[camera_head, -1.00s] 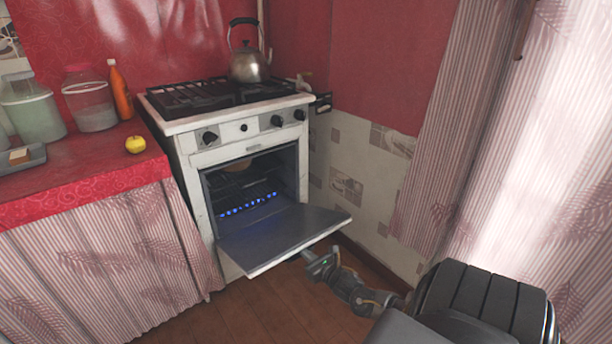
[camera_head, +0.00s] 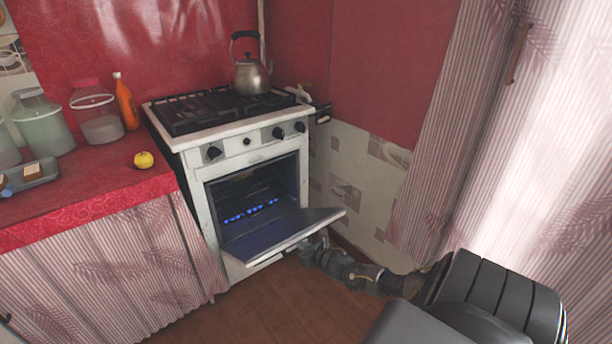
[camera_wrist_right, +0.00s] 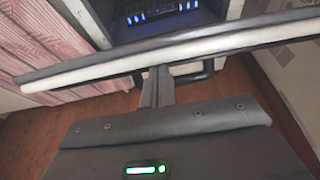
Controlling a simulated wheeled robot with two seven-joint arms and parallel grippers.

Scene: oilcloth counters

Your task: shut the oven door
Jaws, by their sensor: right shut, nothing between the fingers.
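The white oven (camera_head: 213,195) stands in the corner, with blue flames lit inside. Its door (camera_head: 275,237) hangs open, tilted partway up from level, with its dark inner face upward. My right gripper (camera_head: 296,250) is low at the door's underside, near its front right part, and its fingertips are hidden behind the door. In the right wrist view the shut fingers (camera_wrist_right: 157,88) reach to the pale door edge (camera_wrist_right: 180,67) and pass under it. The dark handle bar (camera_wrist_right: 190,78) shows just below that edge. I cannot tell whether the fingers press the door. My left gripper is not in view.
A kettle (camera_head: 250,75) stands on the stove top (camera_head: 215,110). The red counter (camera_head: 90,190) at the left holds jars, an orange bottle (camera_head: 126,102) and a yellow fruit (camera_head: 144,160). A tiled wall (camera_head: 350,180) is close on the right. The wooden floor (camera_head: 230,315) in front is clear.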

